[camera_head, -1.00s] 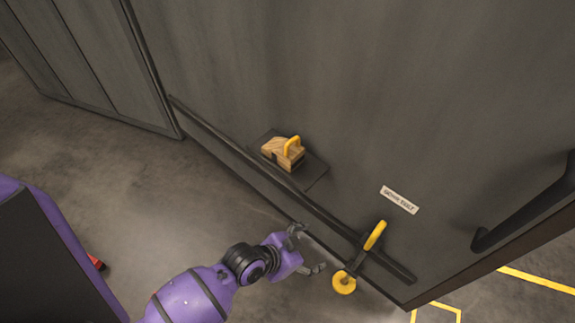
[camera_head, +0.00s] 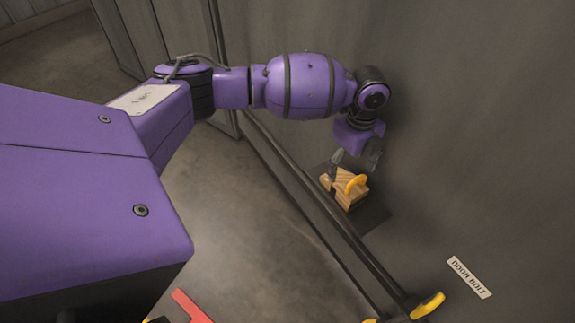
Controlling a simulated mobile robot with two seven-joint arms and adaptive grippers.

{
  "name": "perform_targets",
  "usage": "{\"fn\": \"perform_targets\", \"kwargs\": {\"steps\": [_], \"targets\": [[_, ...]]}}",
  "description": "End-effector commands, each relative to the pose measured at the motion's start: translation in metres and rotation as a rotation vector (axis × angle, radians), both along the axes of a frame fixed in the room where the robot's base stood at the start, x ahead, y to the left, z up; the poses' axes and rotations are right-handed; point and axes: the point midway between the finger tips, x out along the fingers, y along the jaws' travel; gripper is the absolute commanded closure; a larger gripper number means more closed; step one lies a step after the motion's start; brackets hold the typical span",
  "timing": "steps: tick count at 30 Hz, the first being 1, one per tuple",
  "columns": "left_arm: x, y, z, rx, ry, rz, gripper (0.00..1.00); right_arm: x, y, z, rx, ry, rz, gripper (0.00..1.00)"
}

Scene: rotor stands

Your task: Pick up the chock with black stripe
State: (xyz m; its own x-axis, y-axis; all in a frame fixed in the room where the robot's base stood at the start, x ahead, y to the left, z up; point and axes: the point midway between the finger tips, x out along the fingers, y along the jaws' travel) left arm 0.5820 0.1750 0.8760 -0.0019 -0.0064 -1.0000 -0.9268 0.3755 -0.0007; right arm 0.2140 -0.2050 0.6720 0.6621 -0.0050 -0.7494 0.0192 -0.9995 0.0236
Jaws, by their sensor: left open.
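The wooden chock (camera_head: 345,193) with a yellow handle (camera_head: 355,184) sits on a dark square plate (camera_head: 370,217) against the grey panel. A dark stripe shows at its upper edge, partly hidden by my gripper. My left gripper (camera_head: 354,168) is open and points down just above the chock, its fingers apart near the handle. One finger is at or close to the chock's upper left side; I cannot tell if it touches. Nothing is held. My right gripper is not in view.
A dark rail (camera_head: 330,222) runs along the panel beside the chock. A red piece (camera_head: 190,305) shows at the bottom. The floor (camera_head: 240,225) left of the rail is clear.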

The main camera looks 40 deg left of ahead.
Motion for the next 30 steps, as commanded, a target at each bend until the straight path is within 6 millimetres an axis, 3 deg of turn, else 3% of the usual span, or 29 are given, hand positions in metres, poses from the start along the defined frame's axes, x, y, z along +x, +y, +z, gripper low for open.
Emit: {"fn": "perform_targets", "kwargs": {"steps": [16, 25, 30], "targets": [[0.0, -0.005, -0.068, 0.004, 0.002, 0.001, 0.23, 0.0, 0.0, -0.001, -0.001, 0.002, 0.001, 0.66], [0.0, -0.005, -0.074, 0.004, 0.001, 0.001, 0.23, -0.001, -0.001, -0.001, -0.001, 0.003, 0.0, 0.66], [0.0, -0.005, -0.074, 0.003, 0.0, 0.001, 0.43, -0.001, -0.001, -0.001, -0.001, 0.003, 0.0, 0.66]]}}
